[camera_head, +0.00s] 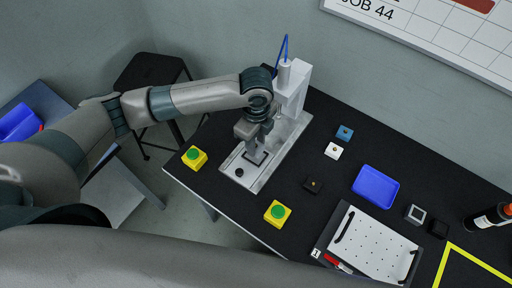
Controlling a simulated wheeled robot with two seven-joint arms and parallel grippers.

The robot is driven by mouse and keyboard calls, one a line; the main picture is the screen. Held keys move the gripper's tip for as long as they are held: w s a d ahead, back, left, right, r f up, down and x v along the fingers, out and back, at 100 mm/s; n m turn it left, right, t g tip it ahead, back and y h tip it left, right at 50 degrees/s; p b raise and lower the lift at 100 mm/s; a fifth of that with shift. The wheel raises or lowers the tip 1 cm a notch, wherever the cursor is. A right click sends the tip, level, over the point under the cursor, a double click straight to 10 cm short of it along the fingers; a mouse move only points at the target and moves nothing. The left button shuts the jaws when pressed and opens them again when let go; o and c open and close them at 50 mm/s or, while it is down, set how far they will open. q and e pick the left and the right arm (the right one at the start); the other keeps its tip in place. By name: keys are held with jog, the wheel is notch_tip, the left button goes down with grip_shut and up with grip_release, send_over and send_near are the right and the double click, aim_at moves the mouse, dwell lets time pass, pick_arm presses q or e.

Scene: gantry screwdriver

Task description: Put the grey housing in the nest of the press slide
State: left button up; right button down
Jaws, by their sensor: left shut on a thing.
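My left gripper (255,151) reaches down from above over the press slide (262,179), a pale metal plate in front of the white press (292,88). It is shut on a small light grey piece, which I take to be the grey housing (258,158). The fingers hide most of this piece. It is at the dark-edged square nest (246,158) on the slide; I cannot tell whether it rests in the nest or is just above it. My right gripper is not in view.
Yellow boxes with green buttons stand left (194,158) and in front (277,213) of the slide.

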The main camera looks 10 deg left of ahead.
pick_arm(q)
jog(key=shift+f, duration=0.15)
jog(key=shift+f, duration=0.35)
notch_tip(320, 180, down, 3)
jog(key=shift+r+p, duration=0.15)
jog(key=shift+p, duration=0.5)
jog(key=shift+f, duration=0.25)
jog(key=o, duration=1.1)
